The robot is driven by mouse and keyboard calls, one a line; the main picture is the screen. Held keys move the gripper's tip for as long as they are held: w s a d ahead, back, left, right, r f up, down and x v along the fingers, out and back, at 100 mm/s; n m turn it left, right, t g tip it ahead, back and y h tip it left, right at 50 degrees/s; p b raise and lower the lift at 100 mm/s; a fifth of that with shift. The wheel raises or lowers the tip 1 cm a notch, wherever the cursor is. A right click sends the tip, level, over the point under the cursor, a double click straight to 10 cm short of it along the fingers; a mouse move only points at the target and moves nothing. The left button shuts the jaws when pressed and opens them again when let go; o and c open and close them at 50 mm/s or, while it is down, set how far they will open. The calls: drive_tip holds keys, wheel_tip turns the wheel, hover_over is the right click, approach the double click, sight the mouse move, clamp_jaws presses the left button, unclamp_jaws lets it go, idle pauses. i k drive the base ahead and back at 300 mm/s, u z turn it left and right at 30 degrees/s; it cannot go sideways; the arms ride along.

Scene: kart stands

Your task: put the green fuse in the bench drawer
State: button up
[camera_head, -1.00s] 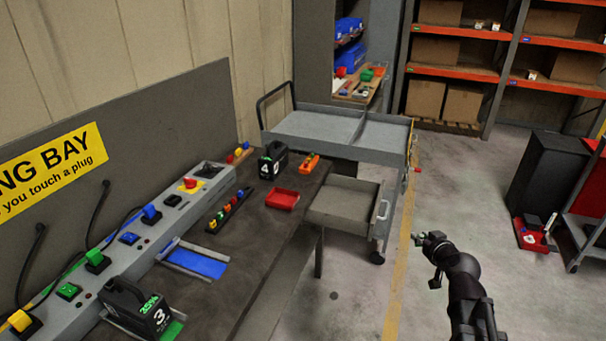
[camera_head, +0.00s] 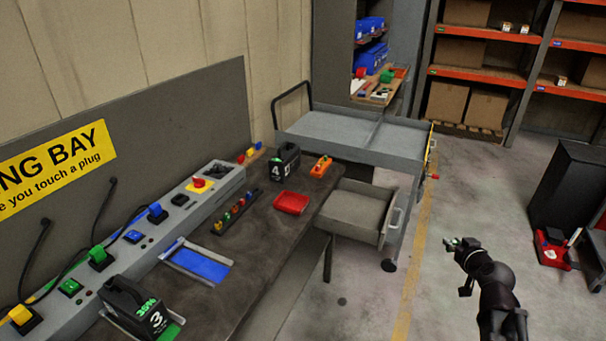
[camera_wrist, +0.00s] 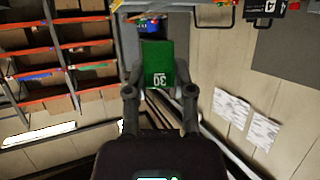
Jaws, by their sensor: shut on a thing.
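The green fuse (camera_wrist: 160,66), marked 30, is held between the fingers of my gripper (camera_wrist: 160,92) in the wrist view. In the head view my gripper (camera_head: 458,244) is at the right, over the floor and to the right of the bench, with a small bit of green at its tip. The grey bench drawer (camera_head: 358,209) stands pulled out at the bench's far right end. Its visible inside looks empty. My gripper is apart from the drawer, to its right.
A grey cart (camera_head: 350,133) stands just behind the drawer. On the bench are a red tray (camera_head: 292,203), a black number 4 battery (camera_head: 284,163), an orange holder (camera_head: 321,166) and a fuse rack (camera_head: 237,212). Open floor lies between drawer and gripper.

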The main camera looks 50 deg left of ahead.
sight(343, 210)
drive_tip(key=i, duration=1.35)
drive_tip(key=u, duration=1.05)
drive_tip(key=i, duration=0.8)
drive_tip(key=u, duration=0.4)
